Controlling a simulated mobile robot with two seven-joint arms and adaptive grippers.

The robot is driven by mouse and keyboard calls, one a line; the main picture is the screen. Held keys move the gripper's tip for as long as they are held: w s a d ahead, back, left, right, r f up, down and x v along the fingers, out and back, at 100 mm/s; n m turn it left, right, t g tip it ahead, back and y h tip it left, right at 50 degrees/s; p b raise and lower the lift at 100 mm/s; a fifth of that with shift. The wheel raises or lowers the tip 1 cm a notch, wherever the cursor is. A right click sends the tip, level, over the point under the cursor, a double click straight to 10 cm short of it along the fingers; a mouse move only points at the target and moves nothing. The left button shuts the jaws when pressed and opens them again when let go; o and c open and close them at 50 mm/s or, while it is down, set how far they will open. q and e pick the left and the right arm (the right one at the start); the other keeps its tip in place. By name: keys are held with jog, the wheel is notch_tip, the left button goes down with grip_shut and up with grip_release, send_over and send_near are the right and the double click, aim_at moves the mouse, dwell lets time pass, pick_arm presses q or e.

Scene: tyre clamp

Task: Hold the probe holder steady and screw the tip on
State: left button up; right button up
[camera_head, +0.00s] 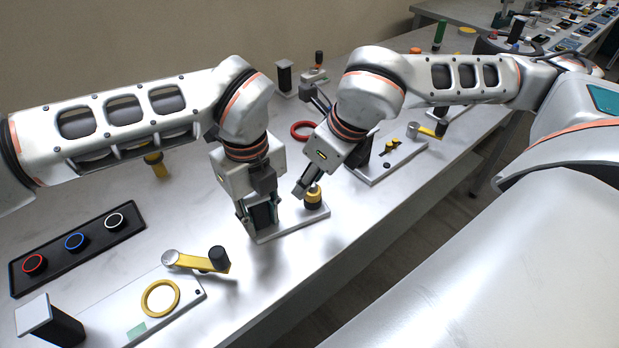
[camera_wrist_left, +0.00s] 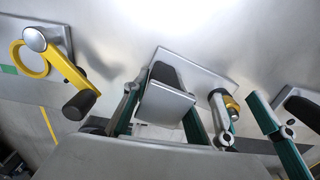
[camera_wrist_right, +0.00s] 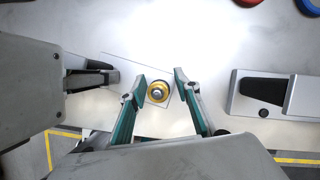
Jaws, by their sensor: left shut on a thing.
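The probe holder is a pale base plate (camera_head: 290,226) with an upright dark block (camera_head: 262,214) at one end and a round yellow-and-black piece (camera_head: 313,199) at the other. My left gripper (camera_head: 258,205) is shut around the block, whose grey top (camera_wrist_left: 165,103) shows between its fingers in the left wrist view. My right gripper (camera_wrist_right: 160,73) is open and empty over the round piece. In the right wrist view this piece (camera_wrist_right: 158,91) has a silver centre and lies near the fingertips, with no finger clearly touching. I cannot tell whether it is the tip.
A black tray (camera_head: 78,247) with red, blue and white rings lies at left. A fixture with a yellow lever (camera_head: 200,262) and yellow ring (camera_head: 160,298) stands front left. Another fixture (camera_head: 392,160) stands right of my right gripper, near the table edge. A red ring (camera_head: 303,131) lies behind.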

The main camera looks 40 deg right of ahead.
jog(key=n, duration=0.2)
jog(key=n+g+y, duration=0.1)
jog(key=n, duration=0.1)
jog(key=shift+w+d+n+y, duration=0.1)
jog(key=shift+d+n+y, duration=0.1)
jog(key=shift+n+y, duration=0.15)
jog(key=n+g+y, duration=0.1)
jog(key=n, duration=0.3)
jog(key=shift+w, duration=0.15)
jog(key=n+g, duration=0.2)
jog(key=n, duration=0.2)
jog(key=shift+w+n, duration=0.1)
jog(key=shift+n, duration=0.25)
jog(key=shift+n+g, duration=0.9)
jog(key=shift+n, duration=1.4)
grip_shut()
jog(key=shift+m+t, duration=0.8)
jog(key=shift+m, duration=1.3)
jog(key=shift+a, duration=0.1)
jog(key=m, duration=0.1)
jog(key=m+t, duration=0.1)
jog(key=m, duration=0.2)
jog(key=shift+s+t, duration=0.25)
jog(key=shift+t, duration=0.05)
